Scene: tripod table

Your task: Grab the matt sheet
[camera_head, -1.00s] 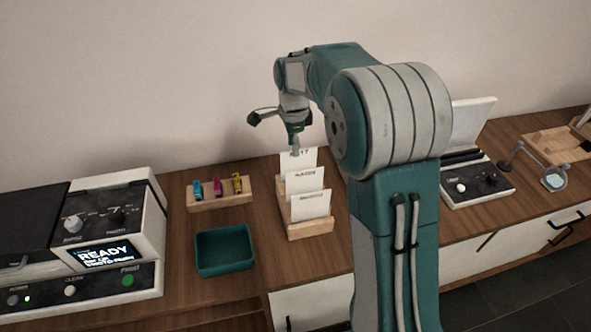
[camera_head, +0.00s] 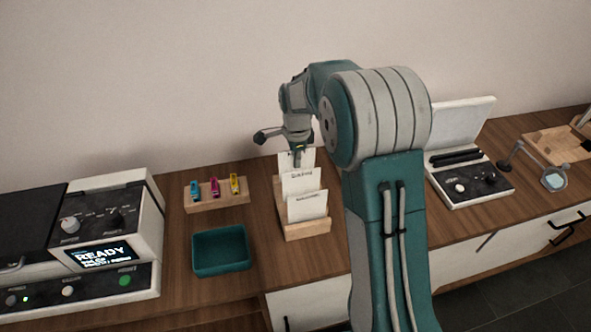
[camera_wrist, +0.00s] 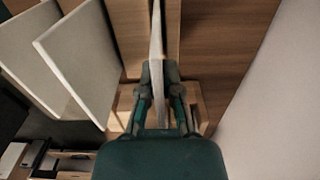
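Three white labelled sheets stand upright in a stepped wooden rack (camera_head: 308,231): a front sheet (camera_head: 308,207), a middle sheet (camera_head: 303,184) and a rear sheet (camera_head: 288,163). The print is too small to read surely, so I cannot confirm which is the matt sheet. My gripper (camera_head: 298,158) is down at the top of the rear sheet and covers part of it. In the wrist view my gripper (camera_wrist: 158,72) has its fingers on both sides of this sheet (camera_wrist: 157,42), seen edge-on. Whether the fingers press on it is unclear. The other two sheets stand to the left there.
A teal tray (camera_head: 221,252) and a wooden holder (camera_head: 217,196) with small coloured items are left of the rack. A machine (camera_head: 100,240) reading READY is at far left. An open-lidded device (camera_head: 468,180) and a lamp (camera_head: 553,179) stand right. The wall is close behind.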

